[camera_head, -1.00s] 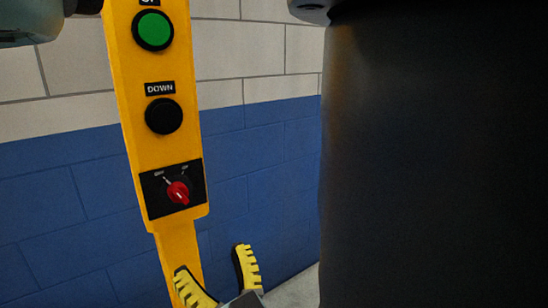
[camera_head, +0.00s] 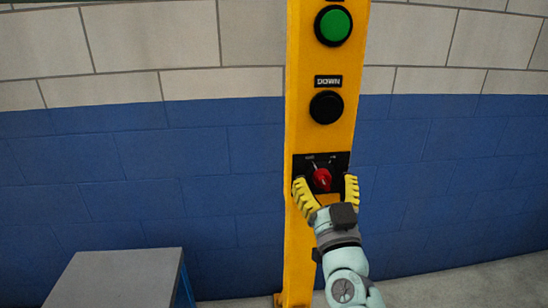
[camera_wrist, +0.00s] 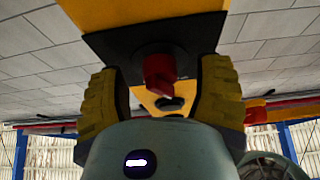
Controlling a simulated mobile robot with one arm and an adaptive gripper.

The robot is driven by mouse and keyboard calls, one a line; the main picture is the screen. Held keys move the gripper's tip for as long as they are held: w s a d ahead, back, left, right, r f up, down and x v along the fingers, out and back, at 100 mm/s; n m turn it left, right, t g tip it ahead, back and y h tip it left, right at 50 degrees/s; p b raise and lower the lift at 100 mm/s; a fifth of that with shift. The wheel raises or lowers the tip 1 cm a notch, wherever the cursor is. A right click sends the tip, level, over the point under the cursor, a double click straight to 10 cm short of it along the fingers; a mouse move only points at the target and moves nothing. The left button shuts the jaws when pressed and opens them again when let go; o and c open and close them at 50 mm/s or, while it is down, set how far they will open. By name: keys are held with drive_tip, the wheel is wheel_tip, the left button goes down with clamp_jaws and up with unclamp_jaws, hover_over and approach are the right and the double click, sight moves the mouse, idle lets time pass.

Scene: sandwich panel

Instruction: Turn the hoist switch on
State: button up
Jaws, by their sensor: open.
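The hoist switch is a red knob (camera_head: 321,179) on a black plate (camera_head: 340,160) low on the yellow hoist panel (camera_head: 321,140). My gripper (camera_head: 326,187) has yellow ridged fingers. In the head view one finger is to the left of the knob and the other to the right. The fingers are apart, with the knob between them. In the wrist view the red knob (camera_wrist: 159,72) sits between the two fingertips, with space on both sides. I cannot tell how deep the fingers reach around it. The plate's markings are too small to read.
A green button (camera_head: 333,25) and a black button labelled DOWN (camera_head: 326,107) sit above the switch. A blue and cream block wall (camera_head: 130,150) is behind the panel. A grey-topped table (camera_head: 118,278) stands at the lower left.

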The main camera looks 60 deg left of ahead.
drive_tip(key=shift+w+a+r, duration=0.1)
drive_tip(key=shift+a, duration=0.05)
clamp_jaws()
idle(0.6)
